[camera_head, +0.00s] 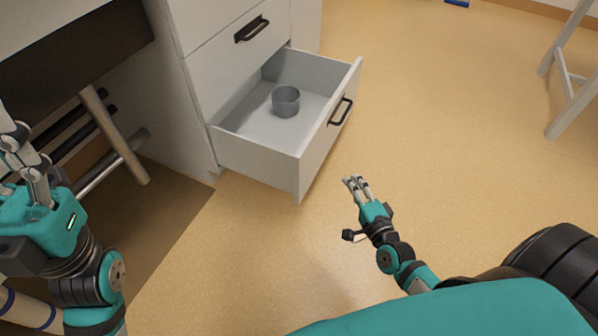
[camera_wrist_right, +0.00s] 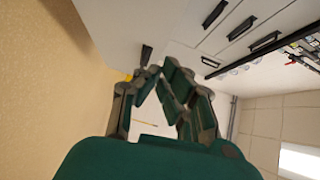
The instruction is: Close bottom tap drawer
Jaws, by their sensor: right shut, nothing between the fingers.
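The bottom drawer (camera_head: 258,148) is pulled out of the white cabinet in the head view. A small grey cup (camera_head: 286,101) stands inside it. Its front carries a dark handle (camera_head: 340,111). My right gripper (camera_head: 355,183) is shut and empty, in front of the drawer front and to its right, apart from it in the head view. The right gripper (camera_wrist_right: 150,75) also shows in the right wrist view, fingers together, with pale drawer fronts and dark handles beyond. My left gripper (camera_head: 22,165) is at the left edge; its fingertips are not clear.
A closed drawer with a dark handle (camera_head: 252,30) is above the open one. A wooden stool-like frame (camera_head: 115,135) stands at left under the counter. A white-legged stand (camera_head: 568,75) is at the upper right. The floor in front of the drawer is clear.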

